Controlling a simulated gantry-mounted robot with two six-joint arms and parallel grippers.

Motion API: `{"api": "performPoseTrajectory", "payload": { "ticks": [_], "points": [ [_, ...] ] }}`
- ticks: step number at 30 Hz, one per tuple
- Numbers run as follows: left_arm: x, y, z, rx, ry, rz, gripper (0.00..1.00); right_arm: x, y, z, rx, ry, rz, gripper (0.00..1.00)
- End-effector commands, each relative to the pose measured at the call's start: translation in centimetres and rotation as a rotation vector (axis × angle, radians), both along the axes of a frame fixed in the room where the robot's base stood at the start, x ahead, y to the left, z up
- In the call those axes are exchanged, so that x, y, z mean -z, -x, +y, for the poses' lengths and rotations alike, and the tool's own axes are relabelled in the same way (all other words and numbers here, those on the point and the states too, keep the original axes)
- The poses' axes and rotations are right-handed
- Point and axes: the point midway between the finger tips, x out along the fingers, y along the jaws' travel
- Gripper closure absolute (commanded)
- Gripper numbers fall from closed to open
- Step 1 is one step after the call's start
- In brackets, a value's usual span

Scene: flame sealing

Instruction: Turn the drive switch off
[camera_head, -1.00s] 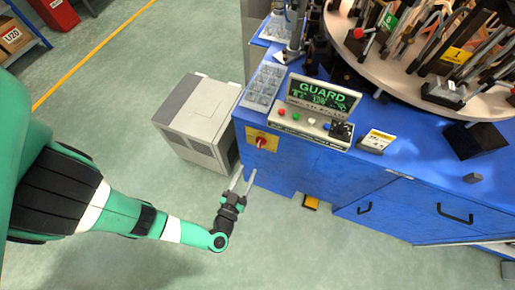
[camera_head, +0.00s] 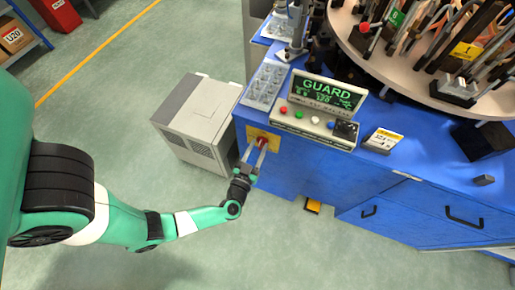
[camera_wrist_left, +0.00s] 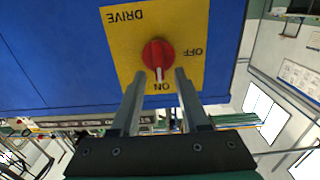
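The drive switch is a red round knob (camera_wrist_left: 158,55) on a yellow plate (camera_wrist_left: 120,18) marked DRIVE, ON and OFF, on the blue cabinet's side. Its white mark points at ON in the left wrist view. In the head view the knob (camera_head: 262,142) shows at the cabinet's left end, partly behind the fingers. My left gripper (camera_head: 254,153) is open, with its two fingers pointing at the knob. In the left wrist view the fingertips (camera_wrist_left: 157,73) lie on either side of the knob's lower part; I cannot tell whether they touch it. My right gripper is not in view.
A control panel with a GUARD screen (camera_head: 322,92) stands on the blue cabinet (camera_head: 310,165) above the switch. A grey box unit (camera_head: 198,120) stands on the floor to the left. A round turntable (camera_head: 395,55) is at the upper right. The floor in front is clear.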

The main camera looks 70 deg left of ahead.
Motion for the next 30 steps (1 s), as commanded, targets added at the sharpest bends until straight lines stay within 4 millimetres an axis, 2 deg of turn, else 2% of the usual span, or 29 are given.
{"api": "performPoseTrajectory", "payload": {
  "ticks": [1, 6, 8, 21, 30],
  "points": [
    [0.0, 0.0, -0.01, 0.0, 0.0, 0.0, 0.62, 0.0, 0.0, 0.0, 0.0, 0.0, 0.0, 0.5],
    [0.01, 0.01, -0.03, 0.0, 0.0, 0.0, 0.93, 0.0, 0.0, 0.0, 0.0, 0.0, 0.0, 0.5],
    [0.02, 0.01, -0.03, 0.0, 0.0, 0.0, 1.0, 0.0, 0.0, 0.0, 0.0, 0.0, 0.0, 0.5],
    [0.02, 0.05, -0.01, 0.0, 0.011, -0.011, 1.0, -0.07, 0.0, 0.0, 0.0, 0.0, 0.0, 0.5],
    [-0.01, 0.24, 0.14, 0.0, 0.097, -0.107, 1.0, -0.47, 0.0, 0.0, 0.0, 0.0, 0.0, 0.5]
  ]
}}
